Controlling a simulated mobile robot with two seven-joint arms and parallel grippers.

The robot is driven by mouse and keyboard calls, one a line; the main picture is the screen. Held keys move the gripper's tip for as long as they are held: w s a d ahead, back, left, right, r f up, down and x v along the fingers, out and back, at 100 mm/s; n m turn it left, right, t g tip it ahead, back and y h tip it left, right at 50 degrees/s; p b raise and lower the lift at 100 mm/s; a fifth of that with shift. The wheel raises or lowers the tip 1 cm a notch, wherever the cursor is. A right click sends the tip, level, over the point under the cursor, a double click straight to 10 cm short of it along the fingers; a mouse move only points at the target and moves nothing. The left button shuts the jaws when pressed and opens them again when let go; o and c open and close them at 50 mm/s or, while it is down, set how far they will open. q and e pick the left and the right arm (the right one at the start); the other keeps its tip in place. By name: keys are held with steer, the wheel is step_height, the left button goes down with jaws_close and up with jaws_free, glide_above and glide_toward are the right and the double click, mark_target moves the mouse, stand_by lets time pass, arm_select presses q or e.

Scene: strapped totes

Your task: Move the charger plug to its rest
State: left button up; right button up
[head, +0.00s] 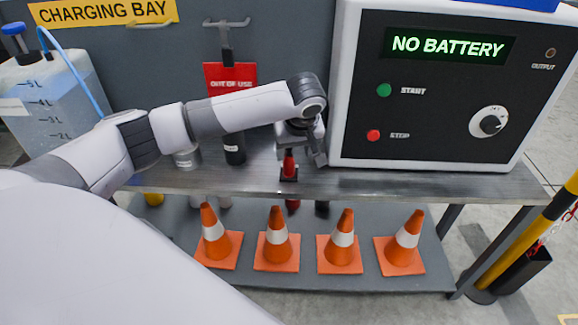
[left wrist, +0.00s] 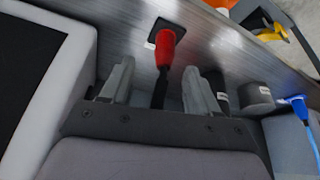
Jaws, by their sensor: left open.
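The charger plug, red with a black stem, stands on the grey metal bench below my left gripper; it shows in the head view (head: 289,163) and in the left wrist view (left wrist: 167,48). A small black square block, seemingly its rest (head: 289,175), lies at the red end; whether the plug is seated in it I cannot tell. My left gripper (head: 302,152) is open above the plug. In the left wrist view, its fingers (left wrist: 158,82) are on either side of the black stem, with gaps visible. My right gripper is not in view.
The charger cabinet (head: 436,125), reading "NO BATTERY", stands close right of the gripper. A black canister (head: 234,150) and a grey one (head: 187,158) stand left. A red "OUT OF USE" sign (head: 229,78) hangs behind. Several orange cones (head: 277,242) stand on the lower shelf.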

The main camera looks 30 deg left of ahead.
mark_target(290, 158)
arm_select(q)
steer(key=shift+x, duration=0.95)
steer(key=shift+f+b, duration=0.1)
steer(key=shift+b, duration=0.2)
steer(key=x, duration=0.2)
steer(key=b+x, duration=0.1)
steer(key=x, duration=0.2)
steer(key=shift+s+a+b, duration=0.2)
steer(key=shift+a+b, duration=0.05)
steer(key=shift+b, duration=0.05)
jaws_close()
